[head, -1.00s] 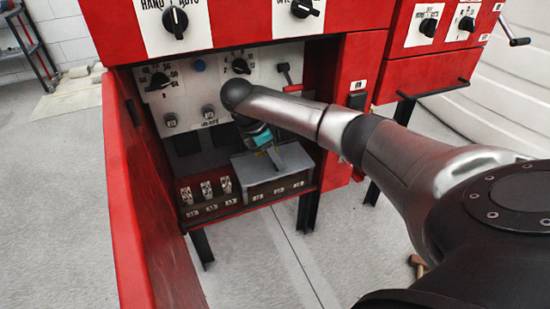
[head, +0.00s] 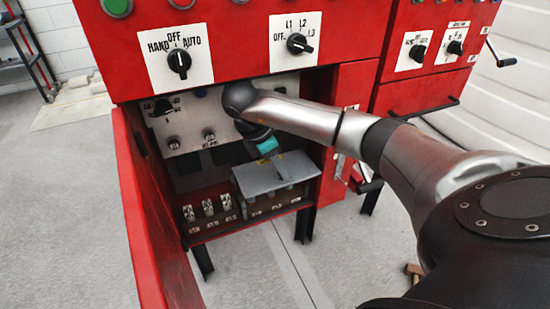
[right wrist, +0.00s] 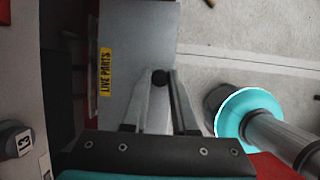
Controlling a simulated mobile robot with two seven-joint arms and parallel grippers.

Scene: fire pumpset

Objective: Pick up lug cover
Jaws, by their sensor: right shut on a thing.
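The lug cover is a grey box-like cover (head: 250,178) in the lower part of the open red cabinet. In the right wrist view its grey face (right wrist: 140,30) carries a yellow LIVE PARTS label. My right gripper (right wrist: 160,82) is shut on the small dark knob of the cover, with a finger on either side. In the head view my right gripper (head: 275,160) is at the top of the cover, its fingers partly hidden by my arm. The cover looks tilted, with terminals partly visible below its front edge. My left gripper is out of view.
The red cabinet's side wall (head: 150,200) stands close on the left. The switch panel (head: 175,125) is behind my wrist. Several small terminals (head: 207,208) are left of the cover. Floor in front is clear.

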